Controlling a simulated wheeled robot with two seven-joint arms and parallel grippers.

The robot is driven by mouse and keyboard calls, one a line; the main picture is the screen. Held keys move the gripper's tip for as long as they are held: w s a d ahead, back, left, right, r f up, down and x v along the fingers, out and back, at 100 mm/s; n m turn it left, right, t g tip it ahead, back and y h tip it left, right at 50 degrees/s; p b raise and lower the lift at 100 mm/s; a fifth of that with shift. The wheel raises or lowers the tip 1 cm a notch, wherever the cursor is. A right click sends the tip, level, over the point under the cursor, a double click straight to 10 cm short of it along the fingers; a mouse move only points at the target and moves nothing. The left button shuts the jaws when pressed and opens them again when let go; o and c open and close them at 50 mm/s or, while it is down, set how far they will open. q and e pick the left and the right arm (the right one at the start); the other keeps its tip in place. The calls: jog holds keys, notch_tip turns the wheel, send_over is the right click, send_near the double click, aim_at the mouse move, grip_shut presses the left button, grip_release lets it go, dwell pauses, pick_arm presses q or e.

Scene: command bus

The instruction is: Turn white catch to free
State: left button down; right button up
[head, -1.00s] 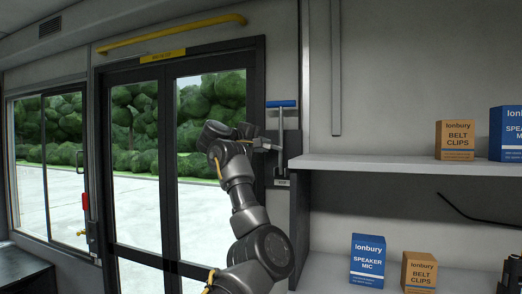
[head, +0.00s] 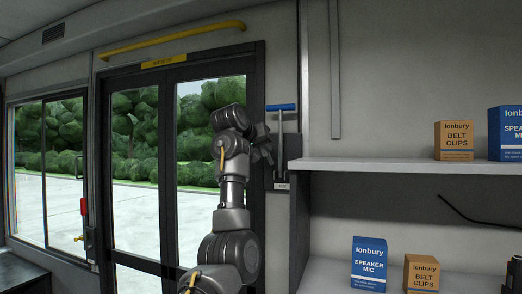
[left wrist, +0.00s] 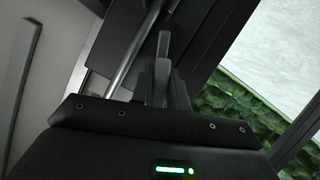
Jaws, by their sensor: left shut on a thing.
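A lever with a blue handle (head: 281,107) and a metal shaft stands upright on a dark wall plate right of the door. My left gripper (head: 262,146) is just left of the shaft, seen from behind and partly hidden by my wrist. In the left wrist view my left gripper (left wrist: 161,88) is shut on a narrow pale grey-white piece, the white catch (left wrist: 163,50), which sticks up between the fingers. The metal shaft (left wrist: 135,50) runs slanted beside it. The catch cannot be made out in the head view. My right gripper is in no view.
A glazed double door (head: 137,170) is behind my left arm, with a yellow bar (head: 170,40) above it. A shelf (head: 400,165) to the right holds boxes, with more boxes below. A red handle (head: 84,206) is at the left.

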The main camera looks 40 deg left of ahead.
pick_arm(q)
jog(key=shift+f+m+g+y, duration=0.25)
jog(key=shift+m+y, duration=0.45)
jog(key=shift+m, duration=0.4)
jog(key=c, duration=1.4)
grip_release()
jog(key=shift+r, duration=0.2)
